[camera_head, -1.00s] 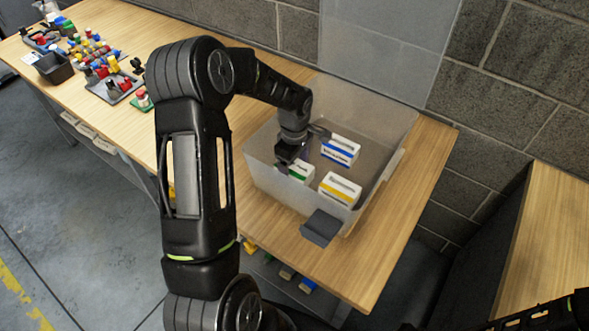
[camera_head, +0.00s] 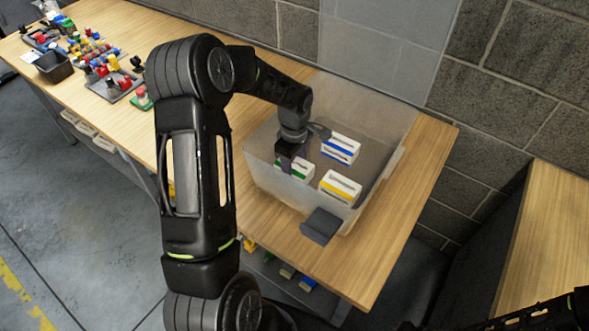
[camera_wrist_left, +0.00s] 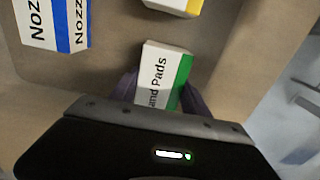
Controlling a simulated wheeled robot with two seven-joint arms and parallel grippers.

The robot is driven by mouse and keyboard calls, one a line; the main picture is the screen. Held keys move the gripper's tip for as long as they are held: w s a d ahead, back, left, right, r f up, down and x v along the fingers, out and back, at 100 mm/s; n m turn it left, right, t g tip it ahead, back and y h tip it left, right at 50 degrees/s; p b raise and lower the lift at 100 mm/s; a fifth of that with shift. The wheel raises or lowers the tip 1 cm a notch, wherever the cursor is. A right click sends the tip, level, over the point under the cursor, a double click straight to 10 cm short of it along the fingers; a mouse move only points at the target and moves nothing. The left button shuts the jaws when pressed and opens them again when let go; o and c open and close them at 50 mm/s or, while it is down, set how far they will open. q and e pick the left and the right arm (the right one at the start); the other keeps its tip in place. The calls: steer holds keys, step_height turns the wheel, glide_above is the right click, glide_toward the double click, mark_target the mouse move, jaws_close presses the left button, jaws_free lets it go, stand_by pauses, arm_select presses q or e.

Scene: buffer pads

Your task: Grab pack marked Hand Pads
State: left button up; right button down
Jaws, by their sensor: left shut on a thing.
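The pack marked Hand Pads is white with a green stripe; in the wrist view the pack (camera_wrist_left: 158,80) shows the letters "and Pads", with its near end hidden by my gripper. In the head view the pack (camera_head: 303,169) sits in the clear bin (camera_head: 262,184), partly hidden by my left gripper. My left gripper (camera_head: 285,163) reaches down into the bin and is shut on this pack, with a finger on either side of it. In the wrist view the left gripper (camera_wrist_left: 160,95) shows its dark fingers along the pack's sides.
A white and blue pack (camera_head: 340,150) and a white and yellow pack (camera_head: 340,187) lie in the same bin. A dark grey block (camera_head: 321,226) sits at the bin's front. Coloured parts on trays (camera_head: 108,80) stand far left on the wooden table (camera_head: 400,225).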

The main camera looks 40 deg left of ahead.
mark_target(294, 164)
arm_select(q)
steer(key=c, duration=0.7)
steer(key=shift+c, duration=0.2)
step_height(294, 164, up, 10)
steer(key=shift+b, duration=0.95)
